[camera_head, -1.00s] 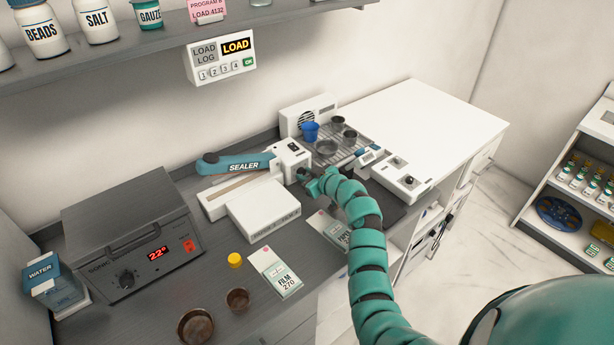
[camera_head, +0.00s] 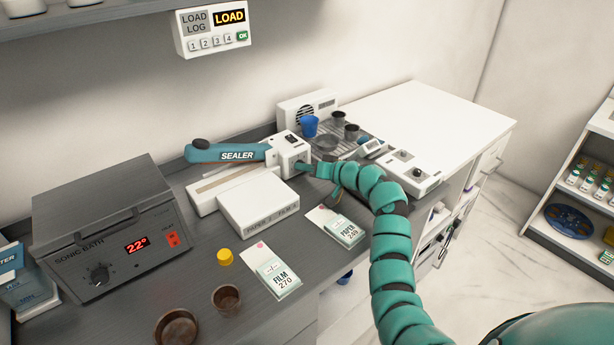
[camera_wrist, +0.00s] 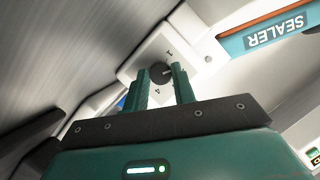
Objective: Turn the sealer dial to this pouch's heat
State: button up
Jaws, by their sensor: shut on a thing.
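The sealer (camera_head: 238,153) has a blue-green arm and a white body at the back of the bench. Its dark round dial (camera_wrist: 160,71) is on a white face in the wrist view, with a 1 and a 4 beside it. My gripper (camera_wrist: 163,74) is shut on the dial, one finger on each side; in the head view the gripper (camera_head: 304,167) is at the sealer's right end, its tips hard to see. A pouch marked FILM 270 (camera_head: 272,270) lies at the front.
A white box (camera_head: 258,200) stands in front of the sealer. The sonic bath (camera_head: 110,225) reads 22° at left. A yellow cap (camera_head: 225,257) and two brown cups lie at the front. A rack (camera_head: 330,145) with cups stands behind my arm. The white counter (camera_head: 420,115) is bare.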

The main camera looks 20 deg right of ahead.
jog(key=shift+m+y+b, duration=0.4)
jog(key=shift+m+b, duration=0.25)
jog(key=shift+m, duration=0.05)
jog(key=o, duration=1)
jog(key=shift+d, duration=0.1)
jog(key=shift+s+d, duration=0.25)
jog(key=shift+s, duration=0.1)
jog(key=b+v, duration=0.2)
jog(key=v, duration=1.4)
jog(key=shift+s+d+b, duration=0.15)
jog(key=shift+b, duration=0.2)
